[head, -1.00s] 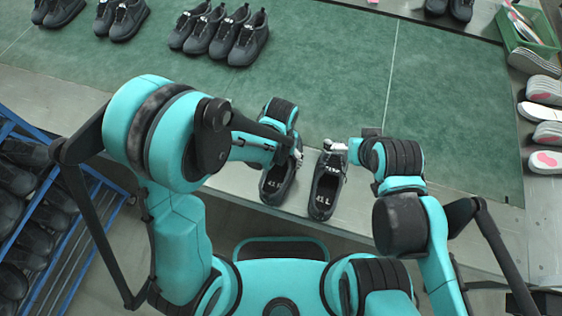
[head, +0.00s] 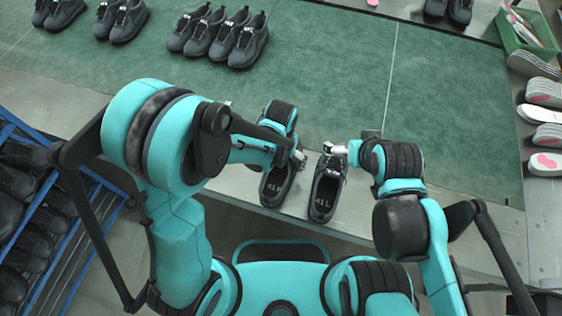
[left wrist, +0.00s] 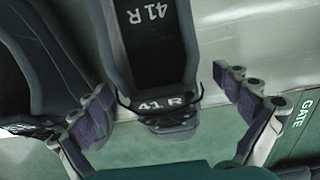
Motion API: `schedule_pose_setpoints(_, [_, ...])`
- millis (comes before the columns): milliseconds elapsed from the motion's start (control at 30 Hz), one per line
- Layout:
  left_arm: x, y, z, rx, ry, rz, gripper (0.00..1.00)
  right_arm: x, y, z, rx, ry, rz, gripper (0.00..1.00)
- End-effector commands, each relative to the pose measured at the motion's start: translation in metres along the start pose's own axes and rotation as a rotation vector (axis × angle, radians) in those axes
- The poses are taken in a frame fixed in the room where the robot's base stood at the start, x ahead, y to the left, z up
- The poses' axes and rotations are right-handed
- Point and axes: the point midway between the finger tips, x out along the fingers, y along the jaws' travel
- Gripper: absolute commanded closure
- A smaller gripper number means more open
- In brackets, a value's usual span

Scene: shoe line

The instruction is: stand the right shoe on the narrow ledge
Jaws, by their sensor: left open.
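A dark grey shoe (head: 273,187) stands on the pale narrow ledge (head: 230,184). Its insole and tongue read "41 R" in the left wrist view (left wrist: 153,45). A matching shoe (head: 324,190) stands beside it on the right in the head view; its side shows at the left of the left wrist view (left wrist: 40,75). My left gripper (left wrist: 168,112) is open, its fingers on either side of the 41 R shoe with visible gaps; it also shows in the head view (head: 297,156). My right gripper (head: 336,148) is at the far end of the other shoe; its fingers are too small to judge.
A green mat (head: 330,75) covers the table behind the ledge, with several dark shoes (head: 220,35) at its far left. A green crate (head: 525,30) and several insoles (head: 545,93) lie at right. A blue rack (head: 55,250) of shoes stands at left. The mat's middle is clear.

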Motion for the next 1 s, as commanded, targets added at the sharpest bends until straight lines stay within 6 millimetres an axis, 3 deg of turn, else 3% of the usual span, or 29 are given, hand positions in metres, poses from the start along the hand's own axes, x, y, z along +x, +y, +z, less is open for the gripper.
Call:
schedule_pose_setpoints(400, [-0.091, 0.0, 0.001, 0.0, 0.0, 0.0, 0.0, -0.029, 0.0, -0.021, 0.0, 0.0, 0.0, 0.0])
schedule_pose_setpoints(600, [-0.111, 0.0, 0.0, 0.0, 0.0, 0.0, 0.0, -0.033, 0.0, -0.024, 0.0, 0.0, 0.0, 0.0])
schedule_pose_setpoints(800, [-0.115, -0.001, 0.001, -0.002, 0.003, 0.0, 0.0, -0.033, 0.0, -0.024, 0.0, 0.0, 0.0, 0.0])
schedule_pose_setpoints(1000, [-0.145, -0.032, 0.011, -0.054, 0.095, 0.008, 0.0, -0.033, 0.0, -0.024, 0.0, 0.0, 0.0, 0.0])
